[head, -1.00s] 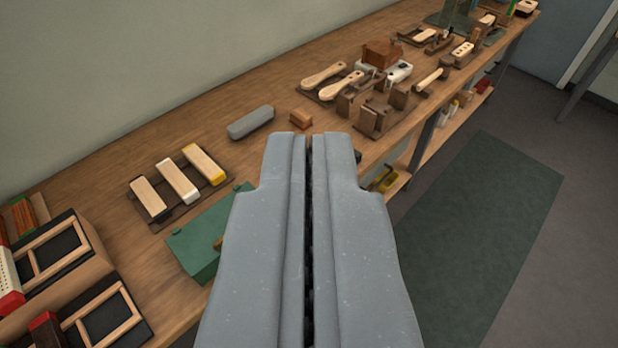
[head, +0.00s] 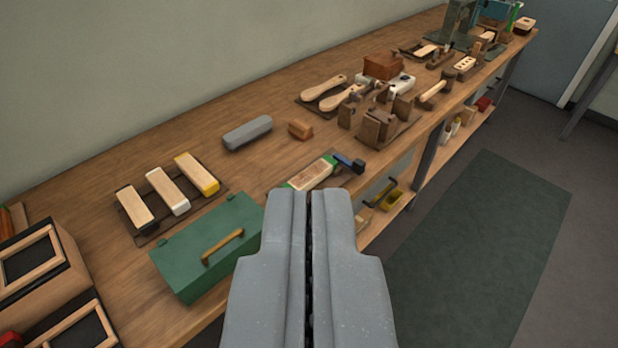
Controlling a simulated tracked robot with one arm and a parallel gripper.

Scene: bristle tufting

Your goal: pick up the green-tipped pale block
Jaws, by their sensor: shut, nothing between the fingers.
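The green-tipped pale block (head: 312,174) lies on the wooden bench near its front edge, just beyond my gripper's tips in the picture. Green shows at its near left end and along its side. Its near part is close to or partly hidden by my fingertips. A dark blue and black piece (head: 348,163) lies at its far right end; I cannot tell whether they touch. My gripper (head: 309,192) is shut and empty, pointing forward over the bench's front side.
A green box with a brass handle (head: 205,245) stands left of my gripper. Pale blocks with black, white and yellow ends (head: 167,190) lie on a dark tray. A grey block (head: 247,133) and a brown block (head: 300,129) lie behind. Wooden fixtures (head: 380,125) crowd the right.

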